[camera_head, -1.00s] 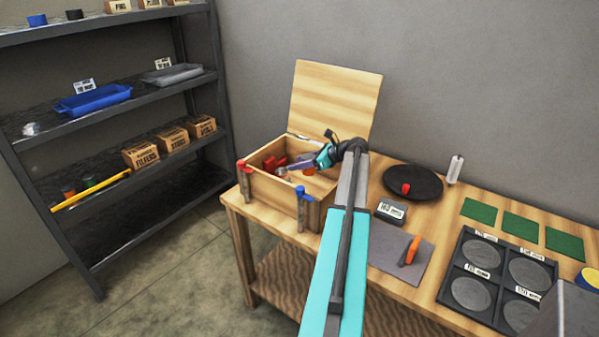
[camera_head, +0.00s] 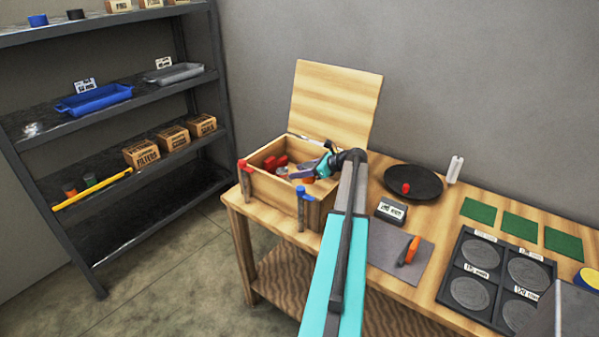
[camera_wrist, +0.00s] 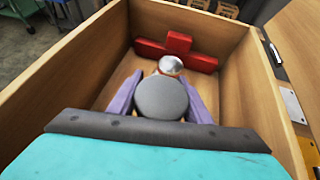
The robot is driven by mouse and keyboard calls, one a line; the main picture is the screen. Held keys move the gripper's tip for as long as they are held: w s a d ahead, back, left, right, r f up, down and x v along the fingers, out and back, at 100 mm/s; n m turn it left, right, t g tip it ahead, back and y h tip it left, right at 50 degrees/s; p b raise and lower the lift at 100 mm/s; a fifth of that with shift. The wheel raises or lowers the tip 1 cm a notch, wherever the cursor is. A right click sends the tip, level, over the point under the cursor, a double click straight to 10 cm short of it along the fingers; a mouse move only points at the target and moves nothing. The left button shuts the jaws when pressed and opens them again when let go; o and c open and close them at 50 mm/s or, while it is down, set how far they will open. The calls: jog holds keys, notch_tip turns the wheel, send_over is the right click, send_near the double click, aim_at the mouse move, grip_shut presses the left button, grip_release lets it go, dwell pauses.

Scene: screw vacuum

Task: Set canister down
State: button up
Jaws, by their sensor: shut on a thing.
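The canister (camera_wrist: 162,98) shows in the wrist view as a grey round end between my purple fingers. My gripper (camera_wrist: 158,88) is shut on it, with a finger on either side. In the head view my gripper (camera_head: 303,174) reaches into the open wooden box (camera_head: 271,193), and a bit of orange (camera_head: 308,180) shows below the fingers. A silver domed piece (camera_wrist: 171,65) lies just beyond the canister; I cannot tell whether it is part of it. The canister's underside is hidden, so I cannot tell whether it touches the box floor.
A red cross-shaped block (camera_wrist: 176,50) lies at the box's far end. The box lid (camera_head: 335,100) stands open. Red and blue clamps (camera_head: 301,193) rise at the box's front. A black round plate (camera_head: 413,183) and a small labelled box (camera_head: 391,211) stand to the right.

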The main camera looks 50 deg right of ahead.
jog(key=shift+f, duration=0.45)
jog(key=o, duration=1.1)
jog(key=shift+r, duration=0.45)
jog(key=b+v, duration=0.2)
jog(key=v, duration=1)
jog(key=shift+a+r, duration=0.1)
jog(key=shift+r, duration=0.1)
